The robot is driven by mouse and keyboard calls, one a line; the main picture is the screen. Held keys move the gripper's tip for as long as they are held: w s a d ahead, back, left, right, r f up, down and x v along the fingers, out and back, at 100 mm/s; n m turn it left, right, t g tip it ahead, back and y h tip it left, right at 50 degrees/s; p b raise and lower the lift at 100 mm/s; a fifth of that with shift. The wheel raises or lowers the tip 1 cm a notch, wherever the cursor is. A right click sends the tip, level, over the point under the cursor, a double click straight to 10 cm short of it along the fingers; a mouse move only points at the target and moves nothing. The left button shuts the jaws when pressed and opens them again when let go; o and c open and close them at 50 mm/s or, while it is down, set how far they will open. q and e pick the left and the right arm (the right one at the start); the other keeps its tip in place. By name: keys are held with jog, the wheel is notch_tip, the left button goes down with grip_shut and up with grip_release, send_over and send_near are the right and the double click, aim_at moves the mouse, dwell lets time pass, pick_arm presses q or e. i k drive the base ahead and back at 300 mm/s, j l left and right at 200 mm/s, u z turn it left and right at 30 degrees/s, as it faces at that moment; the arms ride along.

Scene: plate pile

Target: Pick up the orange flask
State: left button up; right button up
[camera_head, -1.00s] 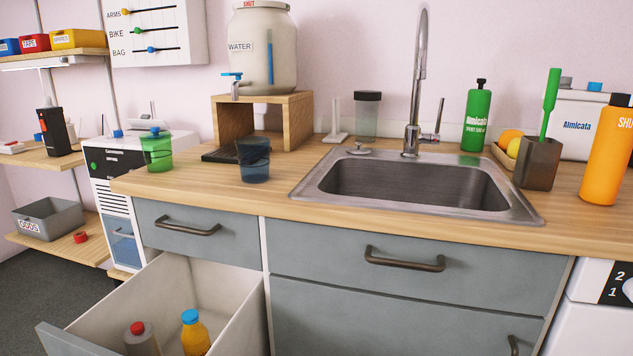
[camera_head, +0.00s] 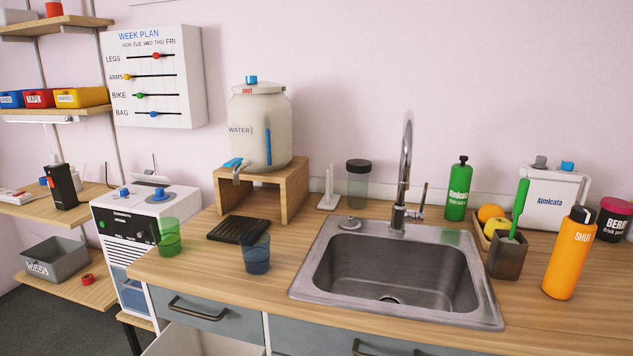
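The orange flask (camera_head: 570,254) stands upright on the right part of the wooden counter, to the right of the sink. It has a black cap and white lettering reading "SHUT". A dark square holder (camera_head: 508,256) with a green brush (camera_head: 519,208) stands close to its left. Neither of my grippers shows in the head view.
The steel sink (camera_head: 390,320) with its tap (camera_head: 402,190) fills the middle. A green bottle (camera_head: 458,190), a fruit tray with an orange (camera_head: 491,213), a white container (camera_head: 552,199) and a dark tub (camera_head: 613,220) stand behind. Blue (camera_head: 256,254) and green (camera_head: 168,237) cups stand left. A drawer below is open.

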aim_at(575, 239)
jog(key=z, duration=1.35)
jog(key=i+l+u, duration=0.1)
jog(key=l, duration=0.3)
jog(key=i+l+u, duration=0.15)
jog(key=l, duration=0.25)
jog(key=i+l+u, duration=0.1)
jog(key=i+l, duration=0.15)
jog(key=l, duration=0.15)
jog(key=i+l+u, duration=0.15)
jog(key=l, duration=0.3)
jog(key=l+u, duration=0.1)
jog(key=l, duration=0.35)
jog(key=i, duration=0.05)
